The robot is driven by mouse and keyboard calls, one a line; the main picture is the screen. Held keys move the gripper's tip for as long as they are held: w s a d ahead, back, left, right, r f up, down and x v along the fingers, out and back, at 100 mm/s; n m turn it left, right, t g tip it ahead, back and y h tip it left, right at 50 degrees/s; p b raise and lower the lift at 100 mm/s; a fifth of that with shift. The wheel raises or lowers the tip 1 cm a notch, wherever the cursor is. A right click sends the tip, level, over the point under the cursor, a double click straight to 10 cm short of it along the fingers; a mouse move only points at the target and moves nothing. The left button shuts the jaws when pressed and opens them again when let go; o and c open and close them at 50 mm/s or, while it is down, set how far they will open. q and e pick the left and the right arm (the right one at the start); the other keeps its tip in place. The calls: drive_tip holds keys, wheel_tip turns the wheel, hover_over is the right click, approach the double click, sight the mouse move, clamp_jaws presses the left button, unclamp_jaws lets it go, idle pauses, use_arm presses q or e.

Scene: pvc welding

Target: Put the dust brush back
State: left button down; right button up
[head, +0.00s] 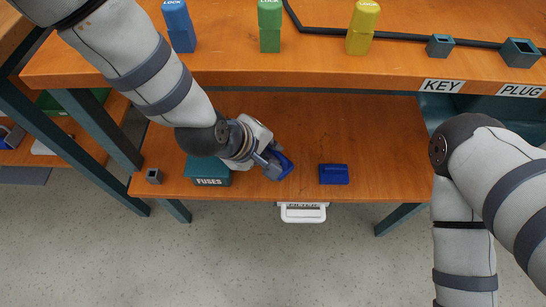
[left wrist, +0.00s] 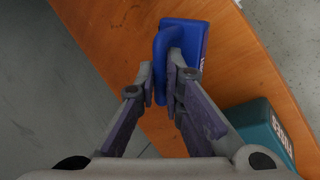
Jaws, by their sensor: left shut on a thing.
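My left gripper (head: 274,166) reaches in over the lower wooden shelf, right of the teal fuses box. It is shut on a blue piece (head: 285,165), likely the dust brush. In the left wrist view a curved blue part (left wrist: 160,62) shows at the fingertips, and a blue block (left wrist: 193,42) lies beyond it. In the head view a separate blue block (head: 333,174) sits on the shelf to the right of the held piece, near the front edge. The fingers partly hide the held piece. My right arm is at the right; its gripper is out of view.
The teal fuses box (head: 208,172) is close under my left wrist, with a small grey holder (head: 154,176) left of it. A white filter handle (head: 303,212) hangs below the shelf. The upper bench (head: 225,68) carries blue, green and yellow locks. The shelf's right part is clear.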

use_arm(q)
drive_tip(key=shift+w+d+f+b, duration=0.1)
drive_tip(key=shift+w+f+b, duration=0.1)
drive_tip(key=shift+f, duration=0.8)
drive_tip(key=shift+w+d+f+b, duration=0.1)
drive_tip(key=shift+w+f+b, duration=0.1)
drive_tip(key=shift+f, duration=0.75)
drive_tip(key=shift+f, duration=0.15)
drive_tip(key=c, duration=1.7)
unclamp_jaws()
